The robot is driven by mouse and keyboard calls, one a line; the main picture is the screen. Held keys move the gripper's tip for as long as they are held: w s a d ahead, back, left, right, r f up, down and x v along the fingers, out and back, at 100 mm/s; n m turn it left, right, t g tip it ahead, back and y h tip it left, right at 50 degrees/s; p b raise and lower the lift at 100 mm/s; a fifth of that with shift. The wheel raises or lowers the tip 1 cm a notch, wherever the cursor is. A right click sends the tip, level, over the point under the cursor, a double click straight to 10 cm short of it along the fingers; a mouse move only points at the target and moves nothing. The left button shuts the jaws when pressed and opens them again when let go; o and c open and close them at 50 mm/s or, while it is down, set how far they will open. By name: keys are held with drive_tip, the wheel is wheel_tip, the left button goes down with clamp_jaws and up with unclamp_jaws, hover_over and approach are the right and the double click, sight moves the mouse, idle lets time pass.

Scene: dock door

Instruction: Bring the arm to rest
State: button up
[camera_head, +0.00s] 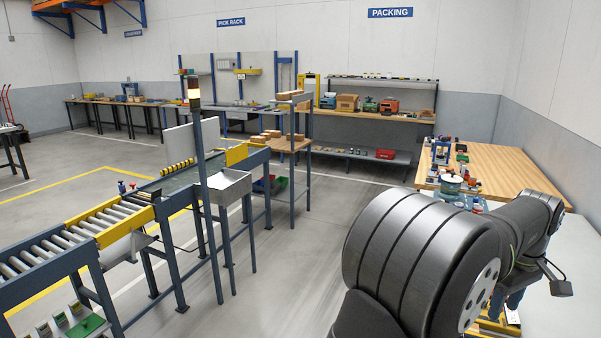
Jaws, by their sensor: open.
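My arm's thick dark grey links fill the lower right of the head view. The arm runs from the bottom edge up to the right, then bends down near the right edge. A small black box on a bracket sticks out beside its far end. I cannot make out my gripper's fingers; the large link in front covers much of that area. Nothing held can be seen.
A wooden-topped table (500,165) with a pot (451,183) and several small items stands behind my arm. A roller conveyor (100,222) with a signal post (205,190) is at left. The packing bench (375,115) is at the back. Grey floor (300,250) between is clear.

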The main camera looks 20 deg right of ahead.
wheel_tip(320, 180, down, 11)
drive_tip(key=shift+r, duration=0.1)
drive_tip(key=shift+w+a, duration=0.2)
drive_tip(key=shift+d, duration=0.1)
